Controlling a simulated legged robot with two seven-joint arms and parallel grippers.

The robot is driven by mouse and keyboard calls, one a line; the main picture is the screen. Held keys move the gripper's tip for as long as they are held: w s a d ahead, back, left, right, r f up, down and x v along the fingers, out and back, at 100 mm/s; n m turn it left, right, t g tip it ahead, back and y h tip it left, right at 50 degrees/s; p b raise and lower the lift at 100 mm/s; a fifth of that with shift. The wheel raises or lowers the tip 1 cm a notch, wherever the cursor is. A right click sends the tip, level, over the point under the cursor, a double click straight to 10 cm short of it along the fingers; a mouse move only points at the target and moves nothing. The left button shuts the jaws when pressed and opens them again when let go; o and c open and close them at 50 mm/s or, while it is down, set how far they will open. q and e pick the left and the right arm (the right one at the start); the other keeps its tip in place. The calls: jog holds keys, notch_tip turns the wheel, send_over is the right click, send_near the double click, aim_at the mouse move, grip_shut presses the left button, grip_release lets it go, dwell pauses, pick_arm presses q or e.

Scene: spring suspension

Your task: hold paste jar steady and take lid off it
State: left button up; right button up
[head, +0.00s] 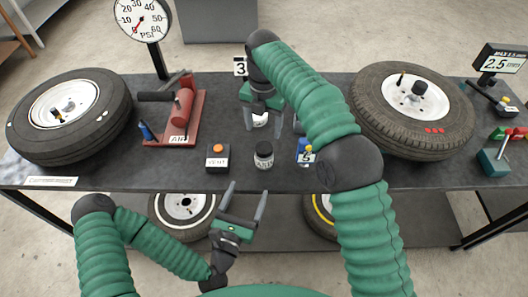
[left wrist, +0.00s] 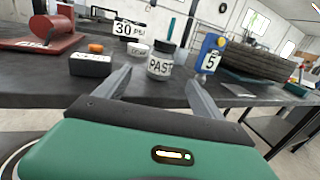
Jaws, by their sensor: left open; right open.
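The paste jar (head: 264,156) stands upright near the front edge of the bench, with a dark top and a pale label. In the left wrist view the jar (left wrist: 161,67) appears between and beyond the fingers, its label partly readable. My left gripper (head: 247,189) is open and empty in front of the bench edge, pointing at the jar and apart from it. My right gripper (head: 264,129) is open behind the jar, fingers pointing down. A small white object (head: 260,120) shows between its fingers; I cannot tell whether they touch it.
A red tool (head: 181,112) lies farther left. Tyres lie at the left (head: 69,116) and right (head: 412,110). Bare bench surrounds the jar.

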aim_at(261, 162)
pick_arm(q)
jog(key=x, duration=1.5)
jog(key=shift+w+d, duration=0.1)
jog(key=shift+d, duration=0.1)
grip_shut()
